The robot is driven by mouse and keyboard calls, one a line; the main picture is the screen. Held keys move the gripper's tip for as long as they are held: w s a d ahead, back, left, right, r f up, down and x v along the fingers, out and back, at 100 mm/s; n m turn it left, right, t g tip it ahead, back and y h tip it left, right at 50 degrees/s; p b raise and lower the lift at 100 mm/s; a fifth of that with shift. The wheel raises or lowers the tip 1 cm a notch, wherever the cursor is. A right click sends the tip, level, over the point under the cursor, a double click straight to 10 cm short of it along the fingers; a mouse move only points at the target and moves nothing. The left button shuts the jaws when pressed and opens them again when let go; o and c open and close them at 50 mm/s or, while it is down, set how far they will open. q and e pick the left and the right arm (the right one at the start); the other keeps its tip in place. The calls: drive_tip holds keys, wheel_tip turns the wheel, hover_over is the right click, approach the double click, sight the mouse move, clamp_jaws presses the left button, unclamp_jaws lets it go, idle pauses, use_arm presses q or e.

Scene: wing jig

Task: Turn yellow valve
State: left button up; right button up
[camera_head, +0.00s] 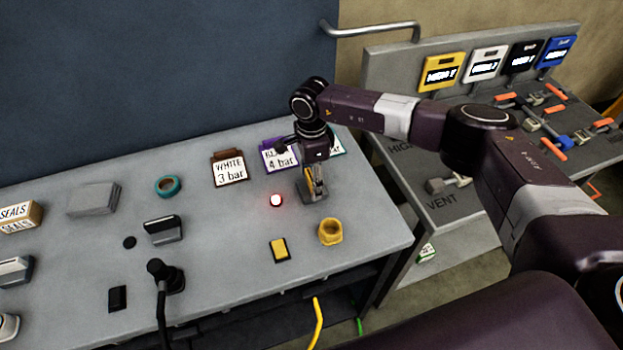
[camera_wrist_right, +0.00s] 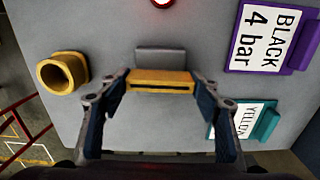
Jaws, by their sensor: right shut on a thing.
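The yellow valve (camera_wrist_right: 160,77) shows in the right wrist view as a yellow bar handle in front of a grey block. In the head view its yellow part (camera_head: 311,184) is partly hidden under my right gripper (camera_head: 314,172), near the right end of the grey bench. My right gripper (camera_wrist_right: 163,88) points down, with one finger at each end of the yellow handle, shut on it. My left gripper is in neither view.
A yellow cup-like ring (camera_head: 330,232) and a yellow-topped block (camera_head: 280,250) lie near the valve. A lit red lamp (camera_head: 276,200) is beside it. A side panel (camera_head: 450,200) with orange-handled valves is at the right.

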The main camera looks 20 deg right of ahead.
drive_tip(key=m+b, duration=0.3)
drive_tip(key=shift+f, duration=0.15)
drive_tip(key=m+b, duration=0.3)
drive_tip(key=m, duration=0.2)
drive_tip(key=shift+m+b, duration=0.3)
drive_tip(key=m+b, duration=0.3)
drive_tip(key=m, duration=0.2)
drive_tip(key=shift+r+m+b, duration=0.15)
drive_tip(key=shift+m+b, duration=0.25)
drive_tip(key=shift+m, duration=0.6)
drive_tip(key=shift+r+m+b, duration=0.1)
drive_tip(key=shift+m+b, duration=0.25)
drive_tip(key=shift+m, duration=0.65)
drive_tip(key=shift+w, duration=0.1)
drive_tip(key=o, duration=1.2)
drive_tip(key=shift+c, duration=0.2)
drive_tip(key=shift+r, duration=0.2)
wheel_tip(320, 180, up, 12)
drive_tip(key=shift+f, duration=0.2)
